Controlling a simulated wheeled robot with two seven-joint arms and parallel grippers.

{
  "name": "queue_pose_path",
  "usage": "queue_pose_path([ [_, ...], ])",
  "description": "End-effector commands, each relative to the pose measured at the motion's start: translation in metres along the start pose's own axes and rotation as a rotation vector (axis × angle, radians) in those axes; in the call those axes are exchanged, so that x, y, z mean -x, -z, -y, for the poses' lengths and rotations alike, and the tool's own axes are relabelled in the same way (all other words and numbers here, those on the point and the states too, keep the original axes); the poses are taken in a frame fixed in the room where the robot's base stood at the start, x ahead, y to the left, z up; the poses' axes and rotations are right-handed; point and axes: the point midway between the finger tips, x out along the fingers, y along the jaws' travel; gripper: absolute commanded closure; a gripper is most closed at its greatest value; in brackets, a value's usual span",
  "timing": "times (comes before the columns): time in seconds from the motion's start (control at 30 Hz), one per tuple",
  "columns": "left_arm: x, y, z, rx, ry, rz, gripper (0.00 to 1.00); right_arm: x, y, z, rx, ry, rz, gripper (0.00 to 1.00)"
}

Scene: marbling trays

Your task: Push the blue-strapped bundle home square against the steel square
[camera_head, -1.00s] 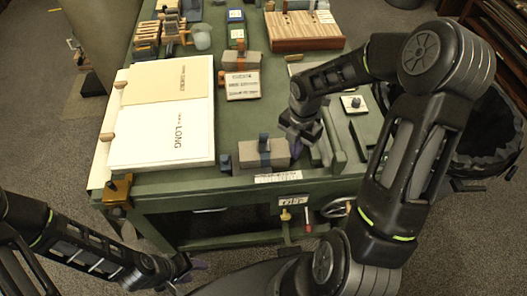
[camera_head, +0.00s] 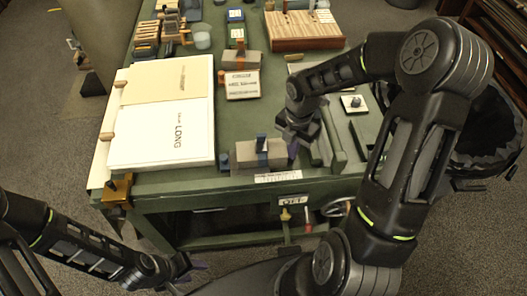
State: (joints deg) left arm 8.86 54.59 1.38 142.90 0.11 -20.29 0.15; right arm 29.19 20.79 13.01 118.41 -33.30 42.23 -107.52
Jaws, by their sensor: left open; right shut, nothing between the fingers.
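My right gripper (camera_head: 293,152) is shut and empty, pointing down at the bundle's right end, touching or very close. My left gripper (camera_head: 196,267) is open and empty, low in front of the table, away from the bundle.
A lettered block (camera_head: 242,85) and another strapped bundle (camera_head: 240,60) sit behind. A printed strip (camera_head: 278,177) lies along the front edge.

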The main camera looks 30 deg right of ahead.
Motion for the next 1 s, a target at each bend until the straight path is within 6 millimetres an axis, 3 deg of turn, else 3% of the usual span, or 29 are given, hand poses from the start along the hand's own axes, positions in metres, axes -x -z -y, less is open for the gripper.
queue_pose_path([
  [0.37, 0.002, 0.000, -0.001, 0.000, 0.000, 0.000, 0.53, 0.002, 0.000, -0.001, 0.001, -0.001, 0.000, 1.00],
  [1.0, 0.046, 0.000, -0.018, 0.000, 0.000, 0.000, 0.53, 0.051, -0.005, 0.006, 0.000, 0.000, 0.000, 1.00],
])
